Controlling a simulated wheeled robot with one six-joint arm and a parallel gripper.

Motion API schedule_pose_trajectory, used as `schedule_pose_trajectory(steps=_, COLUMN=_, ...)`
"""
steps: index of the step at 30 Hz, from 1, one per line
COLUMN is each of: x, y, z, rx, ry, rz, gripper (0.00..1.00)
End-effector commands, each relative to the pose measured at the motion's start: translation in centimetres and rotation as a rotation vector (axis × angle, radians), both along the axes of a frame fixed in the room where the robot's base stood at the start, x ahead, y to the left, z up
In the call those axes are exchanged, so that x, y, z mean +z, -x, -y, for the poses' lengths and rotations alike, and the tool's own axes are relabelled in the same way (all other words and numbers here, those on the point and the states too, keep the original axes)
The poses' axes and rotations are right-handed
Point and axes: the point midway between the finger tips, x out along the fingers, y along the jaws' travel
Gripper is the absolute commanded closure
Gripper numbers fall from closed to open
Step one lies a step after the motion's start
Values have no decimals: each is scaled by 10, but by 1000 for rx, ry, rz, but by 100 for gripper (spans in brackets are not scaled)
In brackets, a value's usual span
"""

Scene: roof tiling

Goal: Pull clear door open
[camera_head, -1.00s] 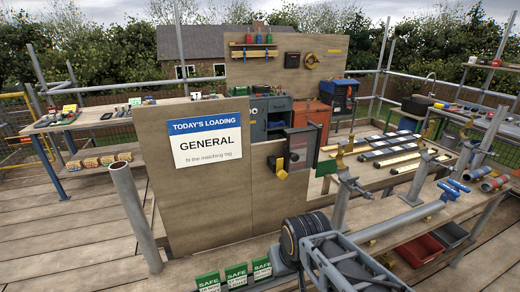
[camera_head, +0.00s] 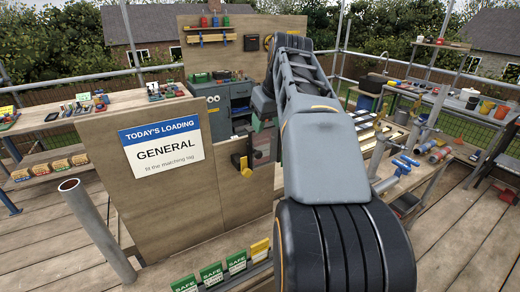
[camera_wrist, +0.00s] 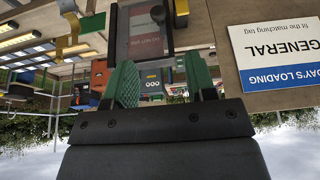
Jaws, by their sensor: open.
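The clear door (camera_wrist: 142,40) is a see-through pane in a dark frame, with reddish lettering on it. It shows upside down at the top middle of the wrist view. In the head view my arm partly covers the door (camera_head: 262,157), beside the wooden board. A yellow piece (camera_wrist: 181,12) and a round dark knob (camera_wrist: 157,13) sit by its edge. My gripper (camera_wrist: 160,78) is open with green-padded fingers, facing the door frame. Nothing is visibly clamped between them. I cannot tell whether the fingers touch the frame.
A wooden board with a GENERAL sign (camera_head: 162,149) stands left of the door. An upright grey pipe (camera_head: 96,228) and green SAFE tags (camera_head: 212,275) are in front. A bench with blue-handled clamps (camera_head: 405,162) lies to the right. A brass-coloured bracket (camera_wrist: 70,35) is near the gripper.

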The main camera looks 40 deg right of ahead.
Motion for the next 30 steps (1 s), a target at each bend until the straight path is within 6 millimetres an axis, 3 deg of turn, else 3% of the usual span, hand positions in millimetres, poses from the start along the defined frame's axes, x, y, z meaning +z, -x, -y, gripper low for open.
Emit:
schedule_pose_trajectory(steps=5, x=-20, y=-8, z=5, rx=-2, ry=-1, rz=-1, gripper=49)
schedule_pose_trajectory(steps=18, x=-93, y=-38, z=9, rx=-4, ry=-1, rz=-1, gripper=49)
schedule_pose_trajectory(steps=30, x=-120, y=-49, z=11, rx=-5, ry=2, rz=2, gripper=49)
